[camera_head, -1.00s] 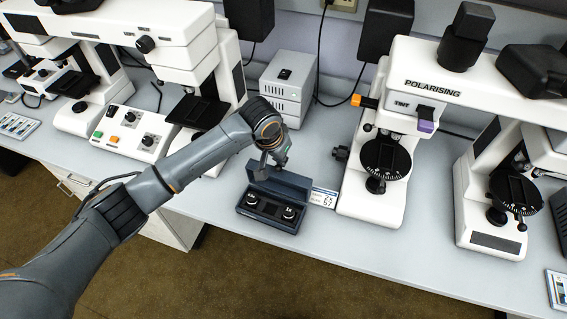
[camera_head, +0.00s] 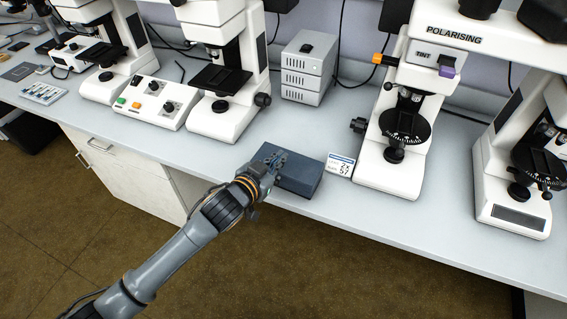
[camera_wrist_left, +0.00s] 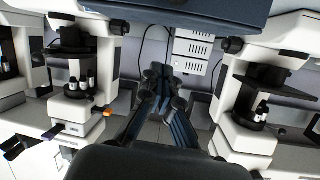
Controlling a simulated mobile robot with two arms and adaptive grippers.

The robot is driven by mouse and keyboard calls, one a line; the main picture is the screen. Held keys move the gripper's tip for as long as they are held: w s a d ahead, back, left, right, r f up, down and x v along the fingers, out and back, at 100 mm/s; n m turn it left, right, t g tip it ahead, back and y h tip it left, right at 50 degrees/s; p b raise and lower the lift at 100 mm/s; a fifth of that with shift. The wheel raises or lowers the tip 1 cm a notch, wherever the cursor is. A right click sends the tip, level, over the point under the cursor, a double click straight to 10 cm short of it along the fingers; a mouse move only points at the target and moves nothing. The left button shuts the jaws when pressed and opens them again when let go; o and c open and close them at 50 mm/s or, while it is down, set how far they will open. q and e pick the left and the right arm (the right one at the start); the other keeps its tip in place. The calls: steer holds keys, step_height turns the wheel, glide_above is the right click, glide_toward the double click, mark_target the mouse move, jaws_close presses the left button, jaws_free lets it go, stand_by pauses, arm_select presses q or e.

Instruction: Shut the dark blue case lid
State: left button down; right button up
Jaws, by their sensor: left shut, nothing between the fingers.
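The dark blue case (camera_head: 303,176) sits on the bench near its front edge. Its lid is down and flat over the base, and the two round lenses inside are hidden. My left gripper (camera_head: 276,158) is at the left part of the lid, its fingers shut with nothing between them. I cannot tell whether the fingers touch the lid. In the left wrist view the gripper fingers (camera_wrist_left: 158,78) point away from the camera, and a dark blue surface of the case (camera_wrist_left: 190,12) fills the top edge. My right gripper is not in view.
A small white label card (camera_head: 340,165) stands right of the case, beside the polarising microscope (camera_head: 392,180). A grey stacked box (camera_head: 305,70) is behind. The bench is clear to the left of the case, up to another white microscope (camera_head: 220,118).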

mark_target(281, 174)
arm_select(q)
steer(key=f+t+b, duration=0.1)
steer(key=s+f+t+h+b, duration=0.1)
steer(key=b, duration=0.1)
steer(key=s+a+f+t+b, duration=0.1)
steer(key=f+b, duration=0.1)
steer(key=shift+s+f, duration=0.1)
steer(key=shift+s+a+f+b, duration=0.1)
steer(key=shift+s+f+b, duration=0.2)
steer(key=shift+f+b, duration=0.2)
steer(key=shift+s+f, duration=0.25)
steer(key=shift+f, duration=0.45)
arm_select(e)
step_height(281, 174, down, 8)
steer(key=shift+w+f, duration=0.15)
